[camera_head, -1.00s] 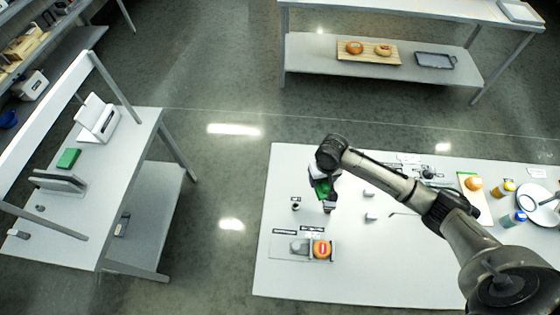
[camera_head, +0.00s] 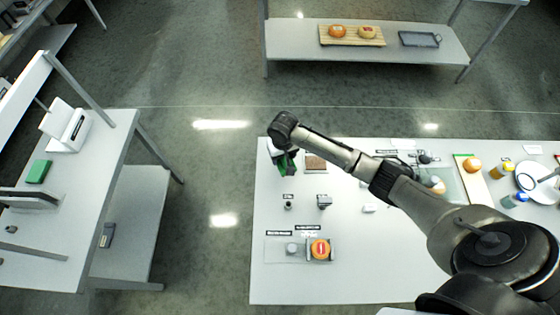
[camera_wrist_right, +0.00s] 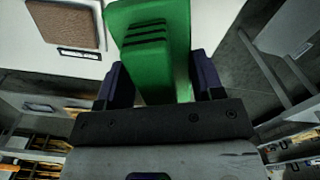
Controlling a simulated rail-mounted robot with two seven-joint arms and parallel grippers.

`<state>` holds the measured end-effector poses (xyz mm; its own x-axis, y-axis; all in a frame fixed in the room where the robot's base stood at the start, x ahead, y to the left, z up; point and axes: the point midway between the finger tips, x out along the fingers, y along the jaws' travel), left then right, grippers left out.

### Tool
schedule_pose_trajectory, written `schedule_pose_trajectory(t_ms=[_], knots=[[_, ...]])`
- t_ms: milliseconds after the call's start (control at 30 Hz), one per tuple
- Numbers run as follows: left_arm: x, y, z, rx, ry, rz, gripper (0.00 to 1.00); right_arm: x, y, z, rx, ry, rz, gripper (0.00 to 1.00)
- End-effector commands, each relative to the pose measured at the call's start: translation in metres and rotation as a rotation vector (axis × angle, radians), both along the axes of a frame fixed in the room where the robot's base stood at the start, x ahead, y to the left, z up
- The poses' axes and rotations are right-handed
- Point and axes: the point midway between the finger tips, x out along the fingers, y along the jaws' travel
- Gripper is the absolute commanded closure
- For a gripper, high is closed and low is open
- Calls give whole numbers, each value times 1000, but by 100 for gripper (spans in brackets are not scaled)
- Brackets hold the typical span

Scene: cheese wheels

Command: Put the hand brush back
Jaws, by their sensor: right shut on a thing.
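The green hand brush (camera_wrist_right: 150,45) is held in my right gripper (camera_wrist_right: 160,88), between its two dark fingers; black slots show on its face. In the head view, only a bit of green shows beside my right gripper (camera_head: 283,163), under the dark wrist, at the far left corner of the white table (camera_head: 275,220). The gripper is just left of a brown square pad (camera_head: 316,163). The pad also shows at upper left in the wrist view (camera_wrist_right: 68,24), with a label at its edge. I cannot tell the brush's height above the table. My left gripper is not in view.
A board with cheese (camera_head: 473,165), bottles (camera_head: 502,171) and a plate (camera_head: 536,178) are at right. A left-hand bench (camera_head: 95,190) holds a green block (camera_head: 38,172). Floor is clear between.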

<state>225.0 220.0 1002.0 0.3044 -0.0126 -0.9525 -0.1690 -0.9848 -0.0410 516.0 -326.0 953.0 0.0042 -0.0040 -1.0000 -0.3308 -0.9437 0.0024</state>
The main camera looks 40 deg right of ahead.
Motion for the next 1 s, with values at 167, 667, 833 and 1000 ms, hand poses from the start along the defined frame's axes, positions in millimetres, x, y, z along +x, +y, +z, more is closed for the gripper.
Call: schedule_pose_trajectory(t_ms=[167, 667, 833, 1000], knots=[[0, -1, -2, -5, 0, 3, 57, 10, 5, -6, 0, -1, 0, 58], [1, -4, -5, -14, -2, 8, 57, 10, 4, -47, -2, -2, 0, 58], [1, -3, -5, -10, -3, 5, 57, 10, 4, -46, -2, -2, 1, 58], [1, -1, -5, -4, -2, 1, 57, 10, 5, -49, -1, -1, 1, 58]])
